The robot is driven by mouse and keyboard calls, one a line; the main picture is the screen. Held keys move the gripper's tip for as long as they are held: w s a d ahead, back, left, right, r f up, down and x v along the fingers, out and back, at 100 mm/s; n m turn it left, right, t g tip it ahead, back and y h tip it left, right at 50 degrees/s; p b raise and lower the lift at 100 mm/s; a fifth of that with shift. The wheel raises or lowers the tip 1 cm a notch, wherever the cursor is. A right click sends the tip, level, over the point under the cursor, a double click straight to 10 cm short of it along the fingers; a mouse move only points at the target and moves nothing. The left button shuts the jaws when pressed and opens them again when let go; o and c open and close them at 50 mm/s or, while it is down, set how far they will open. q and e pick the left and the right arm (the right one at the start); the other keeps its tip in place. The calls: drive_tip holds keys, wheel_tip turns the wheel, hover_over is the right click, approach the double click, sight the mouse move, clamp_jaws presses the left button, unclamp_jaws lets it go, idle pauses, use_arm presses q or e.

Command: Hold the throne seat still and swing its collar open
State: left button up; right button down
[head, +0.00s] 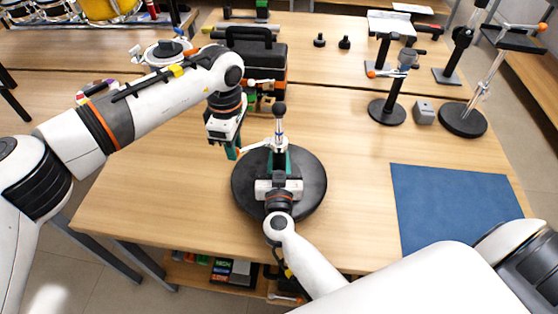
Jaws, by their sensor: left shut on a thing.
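The throne seat (308,165) is a round black disc lying flat on the wooden table. A metal post with a black ball knob (279,108) shows upright behind my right gripper. The pale arm of its collar (256,145) reaches left from the post. My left gripper (237,152), with teal fingers, is shut on the outer end of this arm, just above the disc's far left edge. My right gripper (281,160) is over the disc, in front of the post. Its body hides the fingertips, and I cannot tell whether it touches the seat.
A black toolbox (262,50) stands behind the seat. Several stands on round or square bases, including a black-based one (388,112), are at the right back with a small grey block (424,112). A blue mat (450,205) lies at the right. The table left of the seat is clear.

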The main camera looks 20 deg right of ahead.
use_arm(q)
drive_tip(key=shift+w+d, duration=0.2)
drive_tip(key=shift+w, duration=0.55)
drive_tip(key=shift+w+d, duration=0.15)
drive_tip(key=shift+w, duration=0.55)
drive_tip(key=shift+w+d, duration=0.5)
drive_tip(key=shift+w, duration=0.2)
drive_tip(key=shift+w+d, duration=0.45)
drive_tip(key=shift+w, duration=0.2)
drive_tip(key=o, duration=1)
drive_tip(key=shift+r, duration=0.15)
wheel_tip(320, 180, up, 12)
